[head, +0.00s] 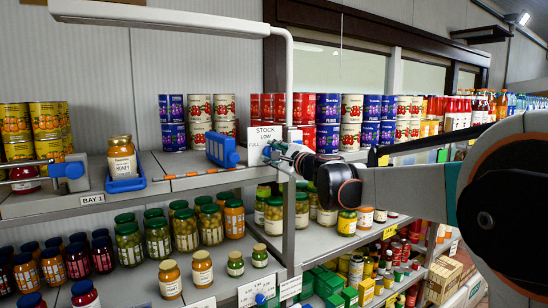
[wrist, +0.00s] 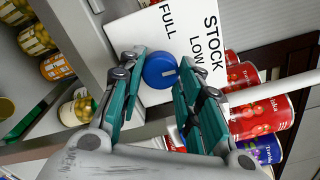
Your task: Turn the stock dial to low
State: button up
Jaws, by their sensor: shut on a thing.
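The stock sign (head: 264,139) is a white plate on the shelf post, reading STOCK, LOW and FULL; it also shows in the wrist view (wrist: 140,40). The stock dial (wrist: 161,70) is a round blue knob on this plate. A pale mark on its face lies toward the right, roughly on the LOW side. My gripper (head: 290,154) is at the plate. In the wrist view my gripper's teal fingers (wrist: 158,78) are closed about the dial, one on each side. In the head view the gripper hides the dial.
A honey jar (head: 122,158) stands in a blue tray (head: 125,184) on the left shelf. A blue device (head: 222,149) sits on the shelf left of the sign. The post (head: 288,210) stands beside my gripper. Cans (head: 328,108) and jars crowd the shelves behind.

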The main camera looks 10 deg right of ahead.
dwell(0.4)
jog(key=o, duration=1)
jog(key=shift+o, duration=0.2)
jog(key=shift+s, duration=0.1)
jog(key=v, duration=1.2)
